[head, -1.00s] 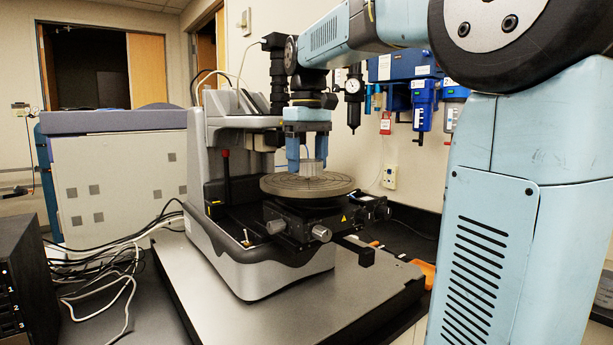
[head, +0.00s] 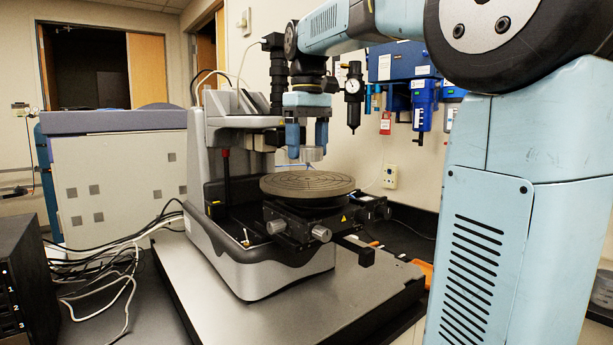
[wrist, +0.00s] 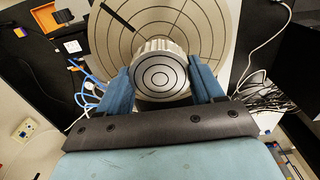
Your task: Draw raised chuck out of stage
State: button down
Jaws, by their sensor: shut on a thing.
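The raised chuck (head: 313,154) is a small silver ribbed cylinder. In the head view it hangs between the blue fingers of my gripper (head: 308,148), above the round stage (head: 307,185), with a visible gap below it. In the wrist view the chuck (wrist: 160,73) shows its flat face with concentric rings, and my gripper (wrist: 160,82) is shut on its sides. Behind it the stage disc (wrist: 205,25) shows ring grooves and a dark slot. The chuck hides part of the disc.
The profiler's grey body and upright column (head: 219,133) stand just left of my gripper. Black stage mounts with silver knobs (head: 320,233) sit below the disc. A pressure gauge (head: 353,88) and blue filter units (head: 423,103) are on the wall behind. The grey base plate in front is clear.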

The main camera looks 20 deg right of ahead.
aim_at(308, 147)
dwell(0.4)
jog(key=shift+r, duration=2.5)
